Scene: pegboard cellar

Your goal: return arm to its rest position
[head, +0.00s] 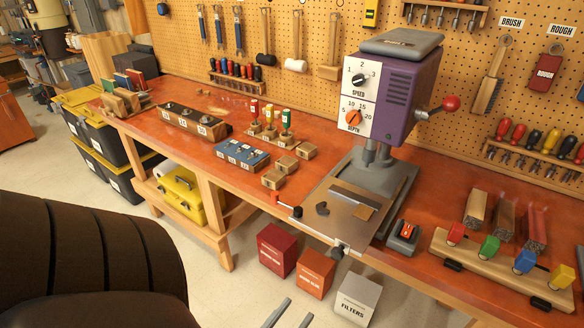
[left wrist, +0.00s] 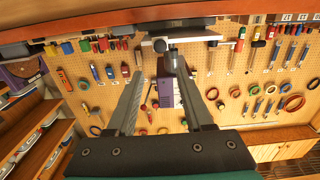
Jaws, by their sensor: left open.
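My left gripper (head: 298,312) shows at the bottom edge of the head view, only by its two grey finger ends. It is over the floor in front of the orange workbench (head: 330,170), apart from it. In the left wrist view the two fingers of my left gripper (left wrist: 157,72) stand wide apart with nothing held between them. My dark ribbed arm fills the lower left of the head view. My right gripper is in neither view.
A purple drill press (head: 395,95) stands on the bench. A red box (head: 277,250), an orange box (head: 315,273) and a white filters box (head: 357,299) stand on the floor near the gripper. A yellow case (head: 182,195) sits on the low shelf. Floor left of the boxes is clear.

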